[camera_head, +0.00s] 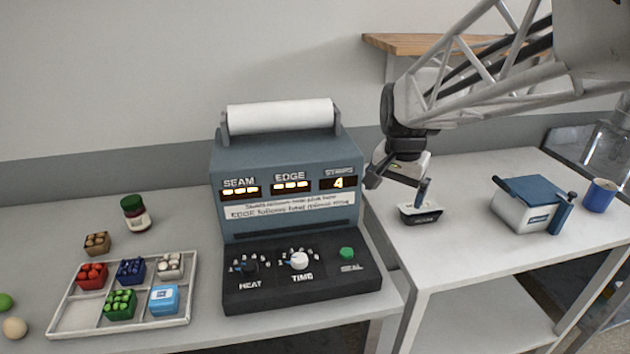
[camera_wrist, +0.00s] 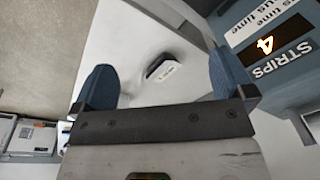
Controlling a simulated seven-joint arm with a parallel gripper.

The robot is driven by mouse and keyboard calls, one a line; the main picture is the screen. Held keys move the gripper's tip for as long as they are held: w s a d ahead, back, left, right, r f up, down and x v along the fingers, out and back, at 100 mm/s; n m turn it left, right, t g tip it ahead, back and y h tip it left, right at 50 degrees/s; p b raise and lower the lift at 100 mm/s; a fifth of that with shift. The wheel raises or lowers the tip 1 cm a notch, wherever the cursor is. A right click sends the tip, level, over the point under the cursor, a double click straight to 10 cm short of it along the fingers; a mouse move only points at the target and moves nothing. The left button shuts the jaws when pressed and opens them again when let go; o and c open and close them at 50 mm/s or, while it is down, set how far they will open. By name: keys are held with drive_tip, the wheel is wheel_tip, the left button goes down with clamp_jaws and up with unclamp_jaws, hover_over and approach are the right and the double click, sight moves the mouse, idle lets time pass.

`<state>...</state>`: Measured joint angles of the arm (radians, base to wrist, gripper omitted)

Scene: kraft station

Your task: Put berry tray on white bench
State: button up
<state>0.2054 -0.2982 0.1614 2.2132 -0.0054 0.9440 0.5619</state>
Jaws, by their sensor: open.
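A small dark tray (camera_head: 421,214) with a white label sits on the white bench (camera_head: 465,235), near its left edge. It may be the berry tray; its contents cannot be made out. My gripper (camera_head: 398,186) is open above the bench, close to this tray, with one finger overlapping it in the head view. In the wrist view a small dark thing with a white label (camera_wrist: 165,76) shows beyond my open fingers (camera_wrist: 163,84), apart from them. On the left table, a white divided tray (camera_head: 67,322) holds punnets of red, blue, white and green pieces and a blue box.
A blue-grey sealing machine (camera_head: 285,160) stands left of the bench. A white box with blue lid (camera_head: 528,205) and a blue mug (camera_head: 599,196) stand on the bench's right. A jar (camera_head: 135,214) and brown punnet (camera_head: 97,243) are on the left table. The bench's front middle is clear.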

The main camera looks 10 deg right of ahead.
drive_tip(key=s+a+n, duration=0.4)
drive_tip(key=s+a, duration=0.1)
drive_tip(key=s, duration=0.4)
drive_tip(key=s+a+f+n+t, duration=0.1)
drive_tip(key=s+a+n, duration=0.3)
drive_tip(key=s, duration=0.6)
drive_tip(key=shift+a+f+n, duration=0.2)
drive_tip(key=shift+a+n, duration=0.1)
drive_tip(key=shift+a, duration=0.05)
